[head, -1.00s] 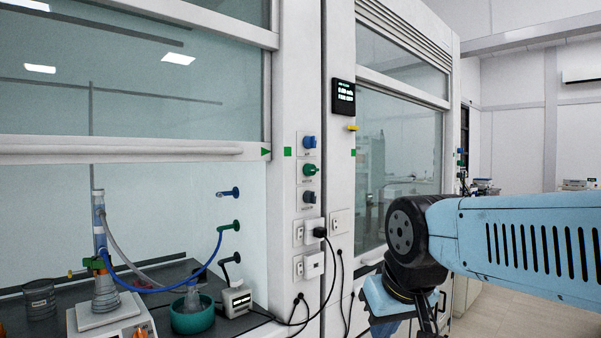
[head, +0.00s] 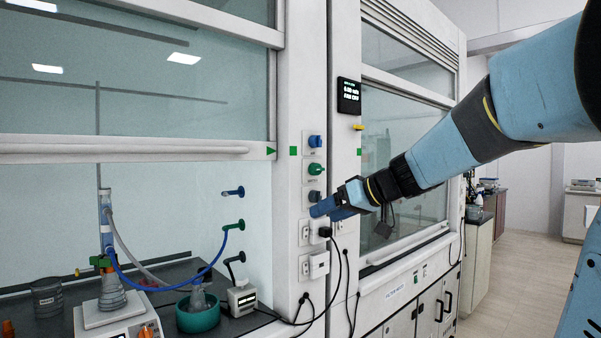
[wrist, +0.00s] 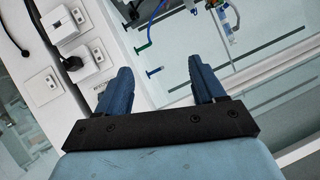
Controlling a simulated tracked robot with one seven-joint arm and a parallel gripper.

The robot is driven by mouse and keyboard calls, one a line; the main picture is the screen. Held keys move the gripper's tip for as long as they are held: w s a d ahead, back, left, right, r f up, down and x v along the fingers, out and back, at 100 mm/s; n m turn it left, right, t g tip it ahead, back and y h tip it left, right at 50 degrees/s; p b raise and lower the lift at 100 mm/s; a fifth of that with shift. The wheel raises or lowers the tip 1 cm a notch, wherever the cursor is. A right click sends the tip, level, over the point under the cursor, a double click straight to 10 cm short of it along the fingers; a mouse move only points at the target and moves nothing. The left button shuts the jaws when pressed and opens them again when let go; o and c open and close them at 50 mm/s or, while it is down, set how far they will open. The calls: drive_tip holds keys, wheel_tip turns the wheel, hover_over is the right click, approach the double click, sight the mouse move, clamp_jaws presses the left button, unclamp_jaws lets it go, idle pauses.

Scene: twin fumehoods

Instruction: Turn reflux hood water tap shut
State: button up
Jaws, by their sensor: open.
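The green tap knob (head: 316,169) is the middle of three knobs on the white post at the right side of the left hood, which holds the reflux glassware (head: 108,245). A blue knob (head: 315,142) sits above it and a dark grey-blue knob (head: 315,196) below it. My gripper (head: 316,211) is open, at the post just below the lowest knob and under the green one. I cannot tell whether it touches the post. In the wrist view both blue fingers (wrist: 161,84) are spread with nothing between them. The three knobs cannot be made out in that view.
Wall sockets (head: 306,233) with a black plug and cables lie right below my gripper. Inside the hood are a green spout with a blue hose (head: 232,226), a teal bowl (head: 197,316) and a hotplate (head: 115,318). The right hood's closed sash (head: 405,160) is behind my arm.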

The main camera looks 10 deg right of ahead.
drive_tip(key=w+d+r+t, duration=0.2)
drive_tip(key=w+d+r, duration=0.2)
drive_tip(key=w, duration=0.3)
drive_tip(key=n+t, duration=0.1)
drive_tip(key=t, duration=0.3)
approach(321, 171)
drive_tip(key=x, duration=1)
drive_tip(key=shift+w+a+r, duration=0.1)
drive_tip(key=shift+w+a, duration=0.1)
drive_tip(key=shift+w, duration=0.1)
drive_tip(key=shift+c, duration=0.5)
drive_tip(key=c, duration=1)
drive_tip(key=shift+o, duration=0.2)
